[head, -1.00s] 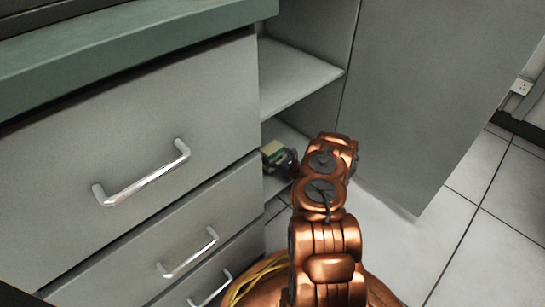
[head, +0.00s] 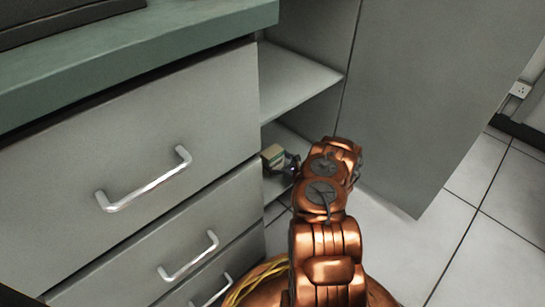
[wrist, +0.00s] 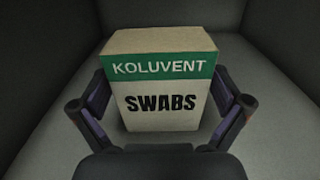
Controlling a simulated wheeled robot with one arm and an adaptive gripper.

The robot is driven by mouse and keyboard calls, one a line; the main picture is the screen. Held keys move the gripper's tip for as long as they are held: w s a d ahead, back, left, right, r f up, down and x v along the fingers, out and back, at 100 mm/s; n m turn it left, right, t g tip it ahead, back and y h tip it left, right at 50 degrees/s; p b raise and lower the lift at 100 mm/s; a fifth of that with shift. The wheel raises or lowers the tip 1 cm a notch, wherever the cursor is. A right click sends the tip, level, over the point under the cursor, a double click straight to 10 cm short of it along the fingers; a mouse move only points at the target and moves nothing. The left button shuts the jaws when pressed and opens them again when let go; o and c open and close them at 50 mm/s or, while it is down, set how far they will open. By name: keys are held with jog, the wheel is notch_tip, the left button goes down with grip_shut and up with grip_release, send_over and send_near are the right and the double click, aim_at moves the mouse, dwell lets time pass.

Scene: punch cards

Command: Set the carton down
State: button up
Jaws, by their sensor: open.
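The carton (wrist: 160,80) is a pale box with a green band reading KOLUVENT and the word SWABS below. In the wrist view it stands upright on the grey floor of a compartment. My gripper (wrist: 162,112) is open, with one finger at each side of the carton's lower half; small gaps seem to show between fingers and box. In the head view the carton (head: 272,154) sits on the cabinet's lower shelf, partly hidden by my gripper (head: 289,163) and arm.
The lower shelf (head: 283,139) lies under an upper shelf (head: 295,80). An open cabinet door (head: 430,100) stands to the right of my arm. Drawers with metal handles (head: 145,180) are on the left. A green countertop (head: 130,50) is above them. Tiled floor is clear at right.

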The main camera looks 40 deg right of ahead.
jog(key=s+d+p, duration=0.1)
jog(key=s+p, duration=0.2)
jog(key=s, duration=0.7)
jog(key=shift+d, duration=0.2)
